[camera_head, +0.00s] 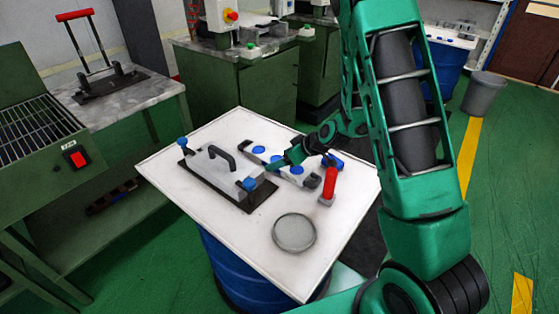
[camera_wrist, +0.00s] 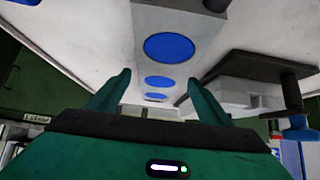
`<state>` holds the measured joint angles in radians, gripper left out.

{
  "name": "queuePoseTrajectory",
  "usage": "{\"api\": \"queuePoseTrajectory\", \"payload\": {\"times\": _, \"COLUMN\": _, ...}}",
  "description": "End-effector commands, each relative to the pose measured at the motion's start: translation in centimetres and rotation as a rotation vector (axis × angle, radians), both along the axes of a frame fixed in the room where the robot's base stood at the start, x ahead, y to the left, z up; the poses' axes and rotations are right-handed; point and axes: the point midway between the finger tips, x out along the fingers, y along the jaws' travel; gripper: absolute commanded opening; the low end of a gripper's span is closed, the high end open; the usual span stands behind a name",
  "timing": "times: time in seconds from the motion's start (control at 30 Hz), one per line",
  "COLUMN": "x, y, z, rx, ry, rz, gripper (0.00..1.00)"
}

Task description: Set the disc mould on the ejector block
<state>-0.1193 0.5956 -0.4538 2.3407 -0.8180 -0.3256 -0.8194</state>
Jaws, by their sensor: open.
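The disc mould, as I take it, is a long grey bar with several blue discs in its top (camera_head: 268,155). It lies on the white table. In the wrist view the bar (camera_wrist: 178,20) runs lengthwise between my two green fingers. My gripper (camera_head: 284,164) is open and empty at the bar's middle; it also shows in the wrist view (camera_wrist: 160,77). I cannot tell whether the fingers touch the bar. A grey block (camera_head: 212,172) with a black handle, black base and blue knobs stands left of the bar; whether it is the ejector block is unclear. It shows at right in the wrist view (camera_wrist: 235,92).
A red-handled tool (camera_head: 329,184) stands right of the bar. A round clear dish (camera_head: 294,232) lies near the front of the white table (camera_head: 240,238). A black plate with a red handle (camera_head: 108,84) sits on the left bench. The table's front left is clear.

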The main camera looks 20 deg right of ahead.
Motion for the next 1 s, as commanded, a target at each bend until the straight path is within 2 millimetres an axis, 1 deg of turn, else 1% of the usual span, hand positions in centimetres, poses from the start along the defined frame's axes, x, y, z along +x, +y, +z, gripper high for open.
{"api": "queuePoseTrajectory", "payload": {"times": 0.3, "x": -3.1, "y": -2.2, "z": 4.0, "rx": 0.002, "ry": -0.003, "rz": -0.004, "gripper": 0.73}}
{"api": "queuePoseTrajectory", "payload": {"times": 0.53, "x": -5.2, "y": -3.6, "z": 6.5, "rx": 0.000, "ry": -0.003, "rz": -0.003, "gripper": 0.73}}
{"api": "queuePoseTrajectory", "payload": {"times": 0.7, "x": -6.2, "y": -4.3, "z": 7.5, "rx": 0.001, "ry": -0.001, "rz": -0.003, "gripper": 0.73}}
{"api": "queuePoseTrajectory", "payload": {"times": 1.0, "x": -6.6, "y": -4.5, "z": 7.9, "rx": 0.000, "ry": 0.001, "rz": -0.002, "gripper": 0.73}}
